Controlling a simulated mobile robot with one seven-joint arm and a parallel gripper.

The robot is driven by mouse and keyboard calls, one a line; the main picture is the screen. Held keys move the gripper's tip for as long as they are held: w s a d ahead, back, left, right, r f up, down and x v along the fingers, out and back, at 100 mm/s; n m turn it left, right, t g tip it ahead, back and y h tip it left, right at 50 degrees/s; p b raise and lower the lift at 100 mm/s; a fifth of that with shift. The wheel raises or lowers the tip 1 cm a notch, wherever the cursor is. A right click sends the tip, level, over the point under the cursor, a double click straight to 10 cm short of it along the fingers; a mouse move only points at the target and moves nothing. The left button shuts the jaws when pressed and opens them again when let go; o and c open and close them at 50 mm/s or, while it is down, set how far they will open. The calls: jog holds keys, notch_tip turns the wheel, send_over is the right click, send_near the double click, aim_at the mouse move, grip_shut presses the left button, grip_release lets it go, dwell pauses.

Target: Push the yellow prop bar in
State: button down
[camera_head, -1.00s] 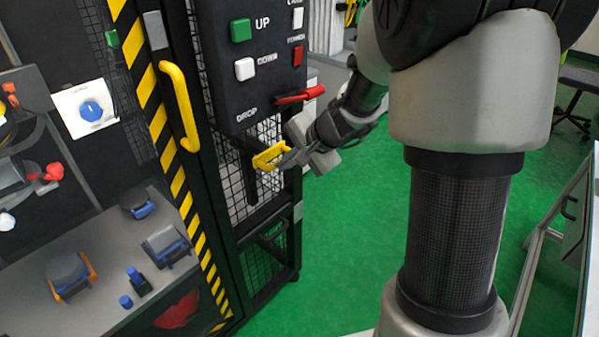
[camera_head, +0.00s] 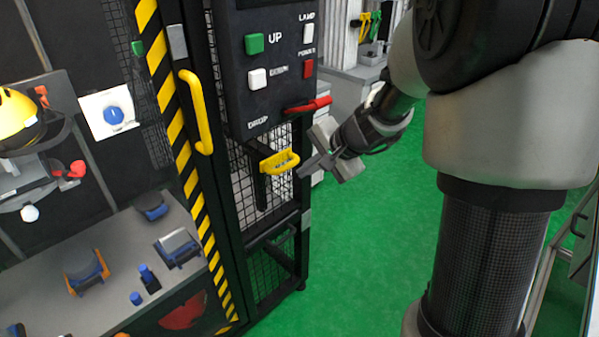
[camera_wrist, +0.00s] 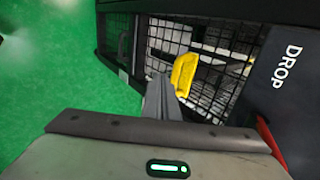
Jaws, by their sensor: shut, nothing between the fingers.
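The yellow prop bar (camera_head: 280,162) is a yellow handle-shaped piece at the mesh side of the tower, below the DROP label. In the wrist view the bar (camera_wrist: 184,74) shows just past my fingertips, in front of the mesh. My gripper (camera_head: 303,170) is shut and empty, just right of the bar in the head view. In the wrist view its closed fingers (camera_wrist: 160,96) point toward the mesh, beside the bar's lower end. I cannot tell whether they touch it.
A black control panel (camera_head: 264,100) with buttons sits above the bar. A red lever (camera_head: 308,105) sticks out from it, close above my gripper. A yellow door handle (camera_head: 196,112) is to the left. The green floor (camera_head: 360,240) right of the tower is clear.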

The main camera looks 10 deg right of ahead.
jog(key=p+v, duration=0.1)
jog(key=v, duration=0.6)
jog(key=shift+r+p, duration=0.3)
jog(key=shift+r, duration=0.05)
jog(key=s+a+r+n+g, duration=0.1)
jog(key=s+a+r+n, duration=0.35)
jog(key=s, duration=0.55)
jog(key=s+d+r+n+h, duration=0.25)
jog(key=s+n+h, duration=0.3)
jog(key=s, duration=0.75)
notch_tip(320, 180, up, 22)
jog(key=d+p, duration=0.1)
jog(key=p, duration=2.1)
jog(key=shift+d+n+y+p, duration=0.2)
jog(key=shift+n+y+p, duration=0.1)
jog(key=shift+y+p, duration=0.05)
